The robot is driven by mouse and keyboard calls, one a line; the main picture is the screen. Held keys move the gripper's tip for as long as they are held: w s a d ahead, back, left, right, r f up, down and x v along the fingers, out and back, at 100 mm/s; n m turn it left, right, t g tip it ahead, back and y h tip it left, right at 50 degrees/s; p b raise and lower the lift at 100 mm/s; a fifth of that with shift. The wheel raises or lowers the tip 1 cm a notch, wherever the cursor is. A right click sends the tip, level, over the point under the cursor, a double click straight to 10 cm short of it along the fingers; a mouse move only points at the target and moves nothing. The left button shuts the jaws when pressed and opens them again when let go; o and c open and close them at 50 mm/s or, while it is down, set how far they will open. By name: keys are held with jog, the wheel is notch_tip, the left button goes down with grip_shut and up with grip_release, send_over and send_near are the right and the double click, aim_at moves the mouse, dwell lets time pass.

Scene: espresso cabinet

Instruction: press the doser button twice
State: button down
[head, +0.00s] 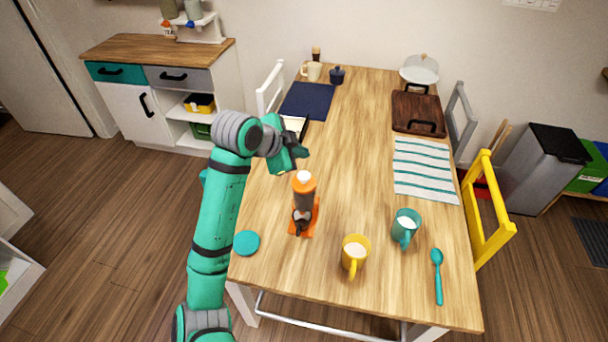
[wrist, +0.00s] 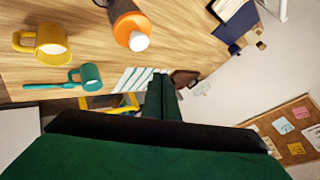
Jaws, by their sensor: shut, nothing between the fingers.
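The orange doser (head: 304,192) stands upright on the table, on an orange base at the near left part of the top. Its white round button (head: 304,177) faces up. In the wrist view the doser (wrist: 126,20) is at the top centre, with the white button (wrist: 140,42) in clear sight. My gripper (head: 303,152) is shut and empty, above and a little beyond the doser, apart from the button. In the wrist view my gripper's fingers (wrist: 161,94) lie together, below and right of the doser.
On the wooden table (head: 340,150), a yellow mug (head: 355,254), teal mug (head: 405,228) and teal spoon (head: 438,275) lie right of the doser. A teal disc (head: 246,243) is left of it. A striped cloth (head: 424,168) and dark board (head: 418,112) are farther right. The table's middle is clear.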

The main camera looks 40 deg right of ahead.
dwell(0.8)
jog(key=w+d+r+m+t, duration=0.2)
jog(key=d+r+t, duration=0.1)
jog(key=r, duration=0.3)
jog(key=w+d+r+m+t, duration=0.1)
jog(key=w+d+r+t, duration=0.2)
jog(key=r, duration=0.2)
jog(key=m+y, duration=0.2)
jog(key=y, duration=0.6)
send_over(306, 178)
notch_tip(306, 178, down, 7)
jog(key=shift+f+t, duration=0.15)
jog(key=shift+t, duration=0.15)
jog(key=shift+f, duration=4.35)
jog(key=shift+f, duration=0.1)
jog(key=shift+f, duration=0.35)
